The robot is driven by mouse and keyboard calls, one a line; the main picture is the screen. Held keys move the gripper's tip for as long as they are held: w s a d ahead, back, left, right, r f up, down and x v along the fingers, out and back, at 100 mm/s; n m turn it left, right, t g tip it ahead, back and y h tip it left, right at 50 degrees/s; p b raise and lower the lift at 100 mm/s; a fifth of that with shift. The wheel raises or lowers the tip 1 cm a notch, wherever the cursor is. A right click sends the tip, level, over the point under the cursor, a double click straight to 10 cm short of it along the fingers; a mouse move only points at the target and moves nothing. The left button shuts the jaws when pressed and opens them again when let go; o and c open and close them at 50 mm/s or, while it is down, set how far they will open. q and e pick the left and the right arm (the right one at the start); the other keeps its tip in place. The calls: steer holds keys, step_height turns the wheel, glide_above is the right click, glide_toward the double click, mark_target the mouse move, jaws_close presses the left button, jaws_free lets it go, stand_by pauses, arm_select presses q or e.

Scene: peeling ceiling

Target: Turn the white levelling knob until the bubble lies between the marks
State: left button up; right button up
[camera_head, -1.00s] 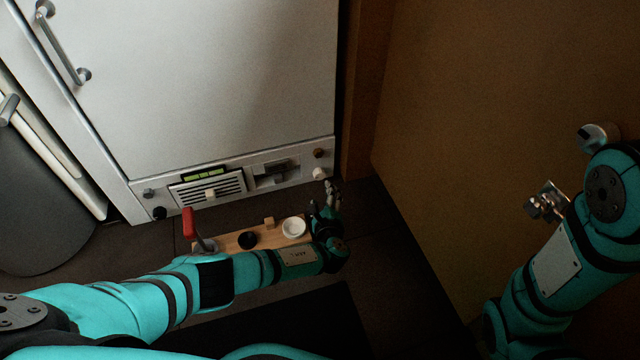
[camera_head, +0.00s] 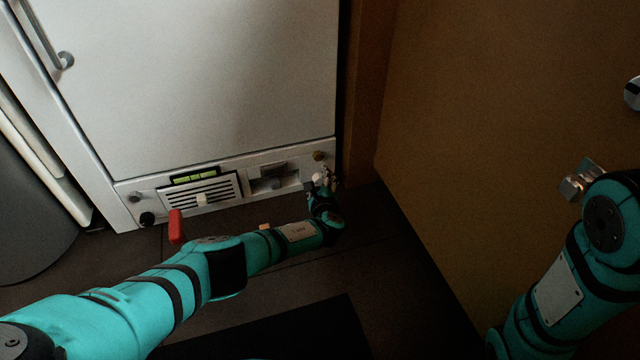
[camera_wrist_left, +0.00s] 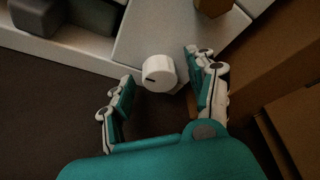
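The white levelling knob (camera_head: 318,178) sits at the lower right of the panel under the big white door. It also shows in the left wrist view (camera_wrist_left: 158,73), with a dark mark on its face. My left gripper (camera_head: 324,183) is at the knob. In the left wrist view its fingers (camera_wrist_left: 158,68) are open, one on each side of the knob, with gaps showing. A yellow-green strip with dark marks (camera_head: 195,177), seemingly the level, is on the panel's left part; I cannot make out a bubble. My right gripper is out of view.
A vent grille (camera_head: 210,192) and a recess (camera_head: 273,182) lie left of the knob. A brown knob (camera_head: 320,156) is just above it. A red handle (camera_head: 176,227) stands behind my left arm. A wooden panel (camera_head: 480,130) is at right, with metal fittings (camera_head: 582,180).

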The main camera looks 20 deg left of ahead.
arm_select(q)
steer(key=c, duration=1)
steer(key=shift+d+m+g+y+p, duration=0.1)
steer(key=shift+m+g+y+p, duration=0.35)
steer(key=shift+m, duration=0.55)
steer(key=shift+m+g+y+b, duration=0.45)
steer(key=shift+m+g+y, duration=0.15)
steer(key=shift+m, duration=0.8)
steer(key=o, duration=1.1)
